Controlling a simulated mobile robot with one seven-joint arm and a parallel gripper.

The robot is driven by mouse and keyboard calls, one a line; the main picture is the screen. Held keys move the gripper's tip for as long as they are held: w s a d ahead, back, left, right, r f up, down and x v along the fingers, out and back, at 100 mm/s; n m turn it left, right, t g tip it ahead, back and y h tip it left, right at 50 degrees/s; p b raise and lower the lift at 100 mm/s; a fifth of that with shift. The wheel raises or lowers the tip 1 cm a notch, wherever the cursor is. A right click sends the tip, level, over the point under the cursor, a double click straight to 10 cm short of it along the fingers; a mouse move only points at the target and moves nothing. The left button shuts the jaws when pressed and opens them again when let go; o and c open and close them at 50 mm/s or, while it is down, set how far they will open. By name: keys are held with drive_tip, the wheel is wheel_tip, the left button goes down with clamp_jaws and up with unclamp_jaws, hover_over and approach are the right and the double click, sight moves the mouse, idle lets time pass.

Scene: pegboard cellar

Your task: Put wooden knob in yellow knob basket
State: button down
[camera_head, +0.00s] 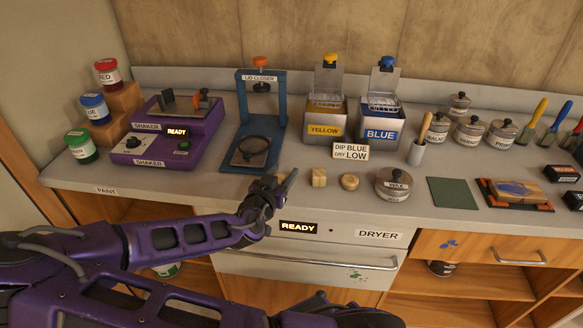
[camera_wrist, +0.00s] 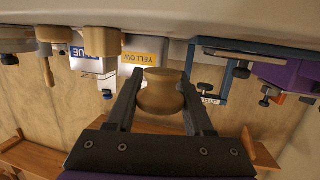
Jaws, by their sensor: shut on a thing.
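A turned wooden knob (camera_wrist: 160,92) is between the two fingers of my gripper (camera_wrist: 160,105) in the wrist view, and both fingers close on its sides. The yellow knob basket (camera_head: 328,82) is a wire basket on a metal plate topped by a yellow knob. It stands raised at the yellow-labelled metal tank (camera_head: 324,128), behind and right of my gripper. The tank label shows upside down in the wrist view (camera_wrist: 139,59).
The blue tank (camera_head: 380,133) adjoins the yellow one. A sign (camera_head: 350,152) stands before them. The blue lid closer (camera_head: 284,120) is left of the tanks; the wax tin (camera_head: 394,185) is right.

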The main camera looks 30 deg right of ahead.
sight(292, 168)
drive_tip(key=x, duration=0.3)
drive_tip(key=r+x, duration=0.1)
drive_tip(key=x, duration=0.1)
drive_tip(key=shift+w+d, duration=0.55)
drive_tip(key=shift+d, duration=0.1)
wheel_tip(292, 168, down, 3)
drive_tip(key=shift+w+b, duration=0.1)
drive_tip(key=shift+b, duration=1)
drive_tip(key=shift+f, duration=0.1)
drive_tip(key=shift+f+b, duration=0.3)
drive_tip(key=shift+f, duration=0.05)
drive_tip(key=shift+c, duration=1.4)
unclamp_jaws()
drive_tip(key=shift+r, duration=0.15)
drive_tip(key=shift+r+p, duration=0.1)
drive_tip(key=shift+p, duration=0.25)
